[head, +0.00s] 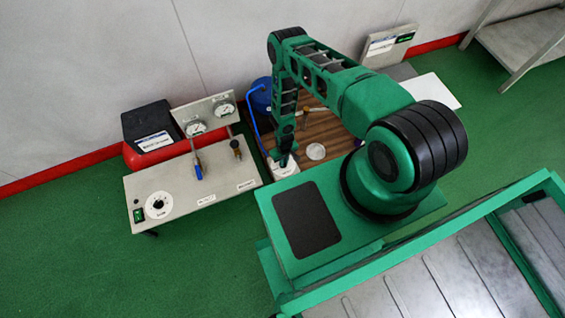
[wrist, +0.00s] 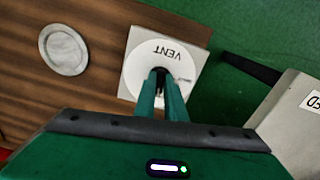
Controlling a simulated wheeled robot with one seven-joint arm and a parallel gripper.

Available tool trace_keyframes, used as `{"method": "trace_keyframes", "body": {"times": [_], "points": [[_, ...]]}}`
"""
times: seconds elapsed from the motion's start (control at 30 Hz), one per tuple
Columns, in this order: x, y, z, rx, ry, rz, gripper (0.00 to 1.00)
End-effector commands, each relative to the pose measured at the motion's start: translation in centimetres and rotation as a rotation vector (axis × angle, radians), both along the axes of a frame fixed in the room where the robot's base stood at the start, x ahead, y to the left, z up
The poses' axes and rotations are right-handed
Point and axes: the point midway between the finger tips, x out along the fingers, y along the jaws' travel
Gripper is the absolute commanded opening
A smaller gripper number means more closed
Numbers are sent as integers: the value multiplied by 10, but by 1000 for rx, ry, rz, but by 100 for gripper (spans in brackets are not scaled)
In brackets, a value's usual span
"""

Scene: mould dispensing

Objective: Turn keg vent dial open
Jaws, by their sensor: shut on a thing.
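The vent dial (wrist: 136,72) is a white disc marked VENT on a pale square plate (wrist: 201,42) in the wrist view; the lettering is upside down there. My gripper (wrist: 160,78) is shut on the dark knob at the dial's centre, and its fingers hide most of the knob. In the head view my gripper (head: 283,158) reaches down onto the pale plate at the near edge of the wooden board (head: 335,125). The dial's pointer and setting cannot be made out.
A blue vessel (head: 262,96) with a blue hose stands behind the plate. A small round pale dish (head: 316,151) lies on the board; the wrist view shows it too (wrist: 63,49). A grey control box (head: 215,180) with gauges (head: 224,109) stands to the left.

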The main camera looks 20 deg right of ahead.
Motion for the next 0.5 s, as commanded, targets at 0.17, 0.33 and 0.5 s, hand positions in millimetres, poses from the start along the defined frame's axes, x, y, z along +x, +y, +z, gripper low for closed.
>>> {"method": "trace_keyframes", "body": {"times": [0.17,0.33,0.5], "points": [[3,1,1,2,-5,-3,0],[3,1,1,2,-5,-3,12],[2,0,0,0,-3,-2,29]]}}
